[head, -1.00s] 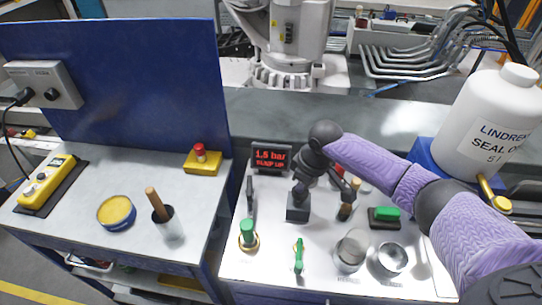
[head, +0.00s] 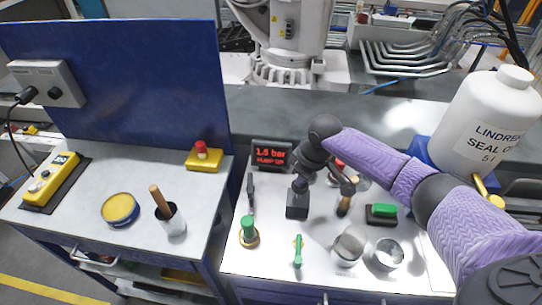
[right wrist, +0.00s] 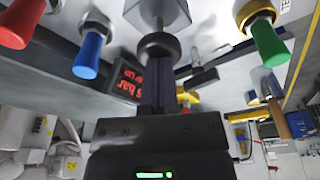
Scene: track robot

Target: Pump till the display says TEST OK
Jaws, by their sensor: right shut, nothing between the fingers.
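The display (head: 271,155) stands at the back of the bench panel and reads 1.5 bar and PUMP UP in red. Part of it also shows in the right wrist view (right wrist: 126,80). My right gripper (head: 302,178) is shut and empty above the pump. Its fingertips (right wrist: 158,62) are at the knob; whether they press it I cannot tell. My left gripper is out of view.
Close around the pump are a green-topped knob (head: 249,227), a green lever (head: 298,250), metal cups (head: 349,245) and a green block (head: 383,211). A large white bottle (head: 489,120) stands at the right. The left bench holds a yellow tin (head: 119,209) and a red-topped button box (head: 203,160).

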